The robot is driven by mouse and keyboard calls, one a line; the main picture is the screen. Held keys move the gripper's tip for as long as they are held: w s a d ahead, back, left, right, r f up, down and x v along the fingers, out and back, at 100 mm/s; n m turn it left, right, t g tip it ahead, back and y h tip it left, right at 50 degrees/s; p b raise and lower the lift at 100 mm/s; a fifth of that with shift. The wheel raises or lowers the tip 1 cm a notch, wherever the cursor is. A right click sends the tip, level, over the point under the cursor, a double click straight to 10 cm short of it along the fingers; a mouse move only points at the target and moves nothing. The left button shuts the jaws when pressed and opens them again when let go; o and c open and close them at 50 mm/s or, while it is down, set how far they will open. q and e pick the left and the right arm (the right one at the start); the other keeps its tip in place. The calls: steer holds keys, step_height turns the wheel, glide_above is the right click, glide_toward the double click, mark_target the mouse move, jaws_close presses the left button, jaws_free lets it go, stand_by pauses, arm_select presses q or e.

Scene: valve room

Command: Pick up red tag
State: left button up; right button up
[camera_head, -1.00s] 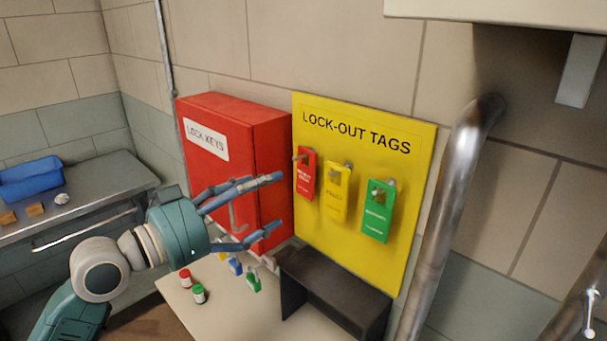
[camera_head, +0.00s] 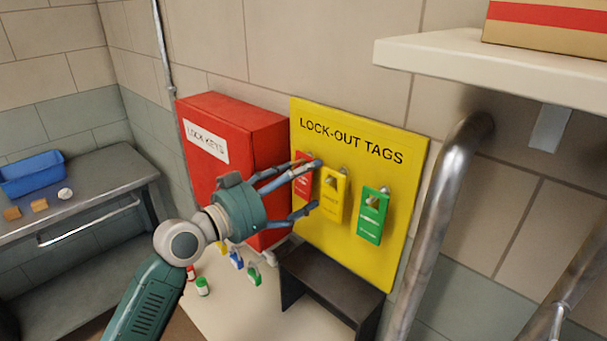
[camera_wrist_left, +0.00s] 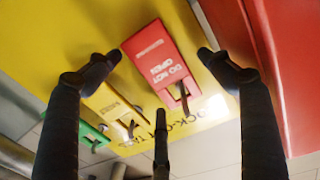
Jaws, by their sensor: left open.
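The red tag (camera_head: 303,178) hangs at the left of the yellow lock-out tags board (camera_head: 386,255). In the left wrist view the red tag (camera_wrist_left: 162,62) hangs from a hook and reads "DO NOT OPEN". My left gripper (camera_head: 312,185) is open in front of it, its fingers partly covering the tag. In the left wrist view the fingertips (camera_wrist_left: 160,62) lie on either side of the red tag, with a third finger below. I cannot tell whether they touch it. The yellow tag (camera_head: 333,197) and green tag (camera_head: 372,216) hang to the right. My right gripper is out of view.
The red lock-keys box (camera_head: 215,120) stands close to the left of the board. A black stand (camera_head: 325,280) is below the board. A metal pipe (camera_head: 440,220) runs at the right, under a white shelf (camera_head: 430,52).

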arm_select(q)
steer(key=shift+a, duration=0.15)
steer(key=c, duration=1)
steer(key=shift+c, duration=0.6)
steer(key=shift+r, duration=0.15)
